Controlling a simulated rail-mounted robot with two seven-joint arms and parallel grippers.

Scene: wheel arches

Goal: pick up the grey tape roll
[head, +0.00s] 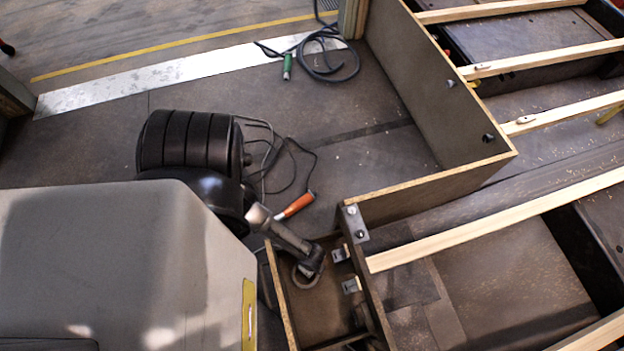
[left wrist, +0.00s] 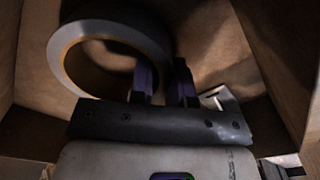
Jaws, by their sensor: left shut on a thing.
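The grey tape roll (head: 302,286) is a ring inside a narrow wooden compartment (head: 279,296) at the lower middle of the head view. In the left wrist view the roll (left wrist: 112,29) shows large at the upper left, with a tan inner edge. My left gripper (head: 314,266) reaches down into the compartment. In the left wrist view its two dark fingers (left wrist: 166,84) are at the roll's right side, shut on its rim. The fingers hide part of the rim. I cannot tell whether the roll touches the compartment floor. My right gripper is not in view.
Wooden walls stand close around the left gripper. Small metal brackets (head: 352,286) sit on the compartment's right wall. An orange-handled tool (head: 297,204) with a cable lies behind it. A green-handled tool (head: 287,66) lies farther back. Wooden slats (head: 500,217) cross the right side.

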